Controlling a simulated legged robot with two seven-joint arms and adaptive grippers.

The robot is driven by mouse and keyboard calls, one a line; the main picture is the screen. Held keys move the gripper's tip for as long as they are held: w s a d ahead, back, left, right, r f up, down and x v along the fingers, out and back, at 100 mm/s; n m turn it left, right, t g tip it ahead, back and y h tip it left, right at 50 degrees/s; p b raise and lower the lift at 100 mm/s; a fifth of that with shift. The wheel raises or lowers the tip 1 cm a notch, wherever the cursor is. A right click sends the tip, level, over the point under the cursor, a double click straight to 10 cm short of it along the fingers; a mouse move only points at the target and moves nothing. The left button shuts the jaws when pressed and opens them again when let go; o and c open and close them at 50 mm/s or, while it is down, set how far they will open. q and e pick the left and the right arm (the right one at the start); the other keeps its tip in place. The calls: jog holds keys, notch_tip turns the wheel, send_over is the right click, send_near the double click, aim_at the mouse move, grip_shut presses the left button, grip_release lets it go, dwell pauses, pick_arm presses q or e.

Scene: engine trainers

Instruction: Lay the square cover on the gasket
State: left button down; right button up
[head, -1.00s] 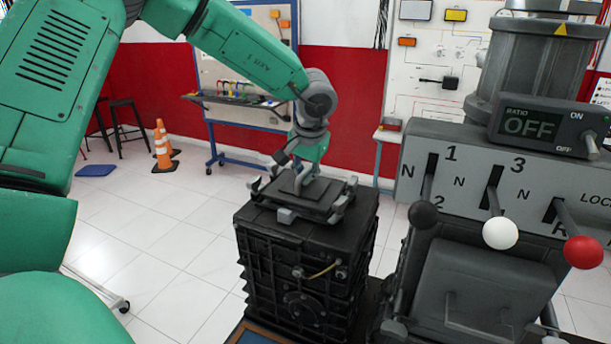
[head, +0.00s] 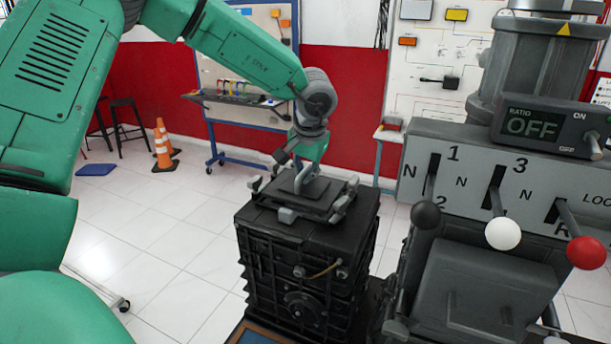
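The square cover (head: 317,204) is a dark grey plate with a raised grey handle (head: 303,180) in its middle. It lies flat on top of the black housing (head: 290,232), between several small grey clamps around its edges. The gasket is not visible; the cover hides whatever lies under it. My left gripper (head: 298,164) is directly above the cover at the handle. Its left finger is spread out to the side, and the handle shows clear below it; the far finger is partly hidden. My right gripper is not in view.
A grey lever panel (head: 470,180) with black, white and red knobs stands close on the right. Orange cones (head: 163,148), a stool and a blue-framed board stand behind on the left. The tiled floor left of the housing is clear.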

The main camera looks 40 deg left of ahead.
pick_arm(q)
jog(key=shift+x, duration=0.85)
dwell(0.9)
jog(key=shift+s+d, duration=0.1)
jog(key=shift+s, duration=0.05)
jog(key=c, duration=1.6)
grip_release()
jog(key=shift+c, duration=0.2)
jog(key=v, duration=1.1)
jog(key=shift+r, duration=0.4)
jog(key=shift+s+d+f, duration=0.1)
jog(key=shift+d, duration=0.05)
